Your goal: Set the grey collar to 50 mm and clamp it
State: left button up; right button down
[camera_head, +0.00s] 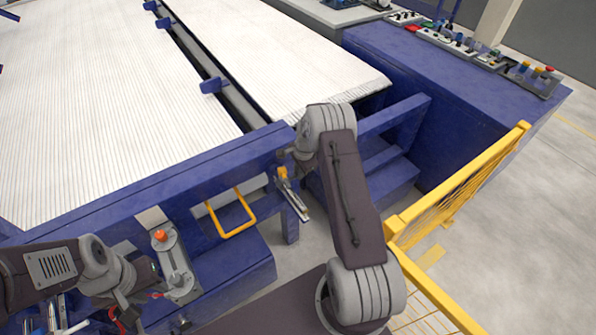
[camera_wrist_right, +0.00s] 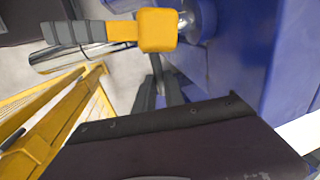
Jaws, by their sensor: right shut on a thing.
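An orange clamp lever with a ribbed grey grip (camera_wrist_right: 68,32) and a yellow block end (camera_wrist_right: 158,30) lies across the top of the right wrist view. A bright steel rod (camera_wrist_right: 62,60) runs just below and behind the grip. In the head view the lever (camera_head: 283,174) and rod (camera_head: 303,208) stick out from the blue frame's front. My right gripper (camera_wrist_right: 157,84) has its dark fingers at the lever and is shut on it; the contact is partly hidden. I cannot make out the grey collar clearly. My left gripper (camera_head: 75,322) is low at the left edge, partly cut off.
The blue machine frame (camera_head: 180,180) with a yellow handle (camera_head: 233,215) stands left of my right arm. A panel with an orange knob (camera_head: 160,236) is near my left arm. A yellow guard fence (camera_head: 450,200) stands close on the right. Grey floor shows beyond it.

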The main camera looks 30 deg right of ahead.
jog(key=shift+s+d+r, duration=0.1)
jog(key=shift+s, duration=0.3)
jog(key=c, duration=1.5)
grip_release()
jog(key=shift+s, duration=0.1)
jog(key=shift+o, duration=0.3)
notch_tip(320, 180, up, 9)
jog(key=s, duration=0.1)
jog(key=shift+f, duration=0.2)
